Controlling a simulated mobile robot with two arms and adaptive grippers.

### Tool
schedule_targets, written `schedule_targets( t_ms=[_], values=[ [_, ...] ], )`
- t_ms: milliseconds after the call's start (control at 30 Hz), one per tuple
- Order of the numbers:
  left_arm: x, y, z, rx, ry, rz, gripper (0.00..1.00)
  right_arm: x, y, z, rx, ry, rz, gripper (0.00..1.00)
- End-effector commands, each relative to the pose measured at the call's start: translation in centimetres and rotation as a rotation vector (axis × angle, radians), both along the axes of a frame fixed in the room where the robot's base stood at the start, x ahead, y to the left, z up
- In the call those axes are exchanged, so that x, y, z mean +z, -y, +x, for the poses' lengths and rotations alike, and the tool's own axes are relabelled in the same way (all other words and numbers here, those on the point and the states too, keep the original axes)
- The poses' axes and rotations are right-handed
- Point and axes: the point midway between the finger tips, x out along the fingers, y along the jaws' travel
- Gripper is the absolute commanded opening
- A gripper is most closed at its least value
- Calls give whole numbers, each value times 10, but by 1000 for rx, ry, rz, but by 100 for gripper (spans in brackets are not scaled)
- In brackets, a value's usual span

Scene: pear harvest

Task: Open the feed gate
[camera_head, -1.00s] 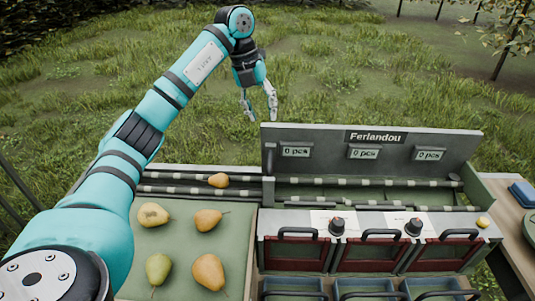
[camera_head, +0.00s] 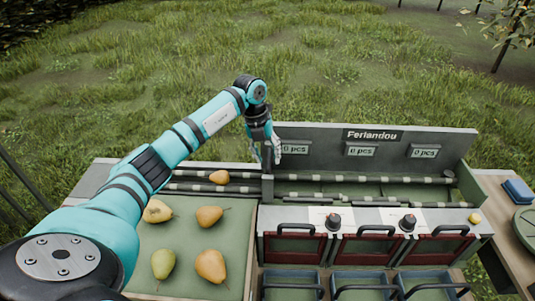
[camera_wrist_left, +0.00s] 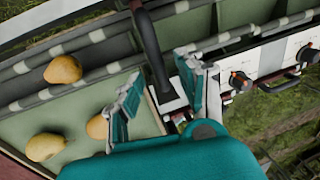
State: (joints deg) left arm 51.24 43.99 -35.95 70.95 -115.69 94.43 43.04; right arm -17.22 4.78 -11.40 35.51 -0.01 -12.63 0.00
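The feed gate seems to be the dark upright bar (camera_head: 267,187) at the left end of the sorting machine (camera_head: 365,220), between the rails and the pear tray. In the left wrist view its dark curved handle (camera_wrist_left: 148,40) runs down between my fingers to a grey base. My left gripper (camera_head: 267,152) is at the top of this bar, fingers pointing down. In the wrist view the left gripper (camera_wrist_left: 160,78) is open, one finger on each side of the bar; I cannot tell whether either touches it. A pear (camera_head: 219,177) lies on the rails left of the bar. My right gripper is not in view.
Several pears lie on the green tray (camera_head: 185,240) at the left. The machine's front has red-framed doors, two dark knobs and blue-grey bins (camera_head: 290,283) below. Its back panel (camera_head: 310,133) shows "0 pcs" displays. A wooden table (camera_head: 495,190) stands at the right.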

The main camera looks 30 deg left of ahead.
Motion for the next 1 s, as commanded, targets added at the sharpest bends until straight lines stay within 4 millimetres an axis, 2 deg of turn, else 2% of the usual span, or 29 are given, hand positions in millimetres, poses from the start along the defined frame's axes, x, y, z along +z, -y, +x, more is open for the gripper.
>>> schedule_targets(
  t_ms=[167,433,733,1000],
  values=[
    [-11,1,1,0,0,1,38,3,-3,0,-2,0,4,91],
    [-12,2,1,0,0,1,38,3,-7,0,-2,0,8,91],
    [-12,2,1,0,1,1,0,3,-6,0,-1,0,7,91],
    [-12,2,1,1,1,0,0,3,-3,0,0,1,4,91]
  ],
)
